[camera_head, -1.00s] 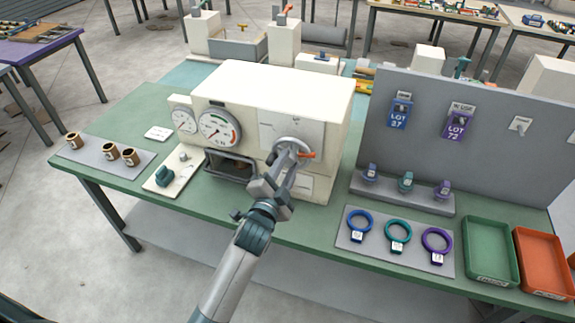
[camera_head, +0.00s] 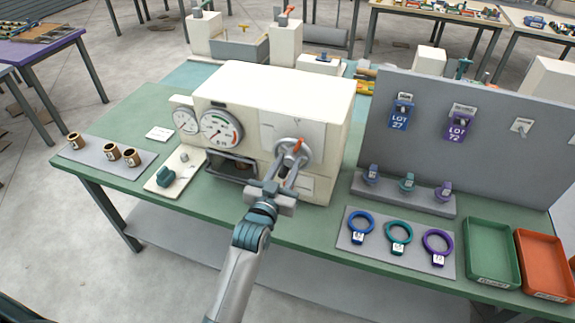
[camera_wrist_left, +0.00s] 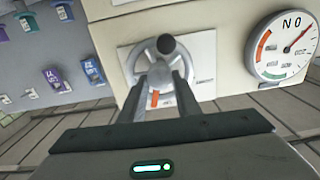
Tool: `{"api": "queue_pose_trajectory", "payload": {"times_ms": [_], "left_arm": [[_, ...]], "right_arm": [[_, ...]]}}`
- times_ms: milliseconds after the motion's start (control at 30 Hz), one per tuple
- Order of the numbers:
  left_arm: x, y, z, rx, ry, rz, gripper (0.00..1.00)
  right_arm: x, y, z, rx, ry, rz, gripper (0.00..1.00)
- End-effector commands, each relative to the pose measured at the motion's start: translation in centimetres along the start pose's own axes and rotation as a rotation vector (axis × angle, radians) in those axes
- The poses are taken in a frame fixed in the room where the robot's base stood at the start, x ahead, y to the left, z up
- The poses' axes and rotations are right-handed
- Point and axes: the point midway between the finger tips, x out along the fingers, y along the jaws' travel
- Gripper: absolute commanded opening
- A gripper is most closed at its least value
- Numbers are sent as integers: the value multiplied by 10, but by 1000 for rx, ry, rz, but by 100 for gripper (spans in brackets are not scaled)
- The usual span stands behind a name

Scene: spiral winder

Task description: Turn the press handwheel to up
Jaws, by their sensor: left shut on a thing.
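The press handwheel (camera_head: 284,146) is a grey wheel on the front right of the cream press (camera_head: 275,85). An orange pointer (camera_head: 298,146) at the wheel points up and slightly right in the head view. In the left wrist view the handwheel (camera_wrist_left: 134,62) has a dark round knob (camera_wrist_left: 166,44), and the orange pointer (camera_wrist_left: 155,99) points down in that turned picture. My left gripper (camera_head: 289,161) reaches the wheel from the front, its two fingers closed on part of the handwheel. The fingers hide part of the wheel. My right gripper is not in view.
A round gauge (camera_head: 221,128) is left of the wheel, above a dark opening (camera_head: 231,167). A grey panel (camera_head: 480,150) with lot tags stands to the right. Coloured rings lie on a grey mat (camera_head: 346,240); green (camera_head: 490,250) and orange (camera_head: 545,262) trays lie beyond.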

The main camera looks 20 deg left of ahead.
Motion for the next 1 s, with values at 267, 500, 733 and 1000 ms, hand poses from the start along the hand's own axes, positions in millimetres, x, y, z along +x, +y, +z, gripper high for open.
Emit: {"api": "queue_pose_trajectory", "payload": {"times_ms": [267,500,733,1000], "left_arm": [[0,-1,3,-224,-5,0,7],[0,-1,3,-335,-6,0,7],[0,-1,3,-369,-6,0,7],[0,-1,3,-371,-6,0,7]], "right_arm": [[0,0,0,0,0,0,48],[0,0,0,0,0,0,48],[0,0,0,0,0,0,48],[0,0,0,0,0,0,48]]}}
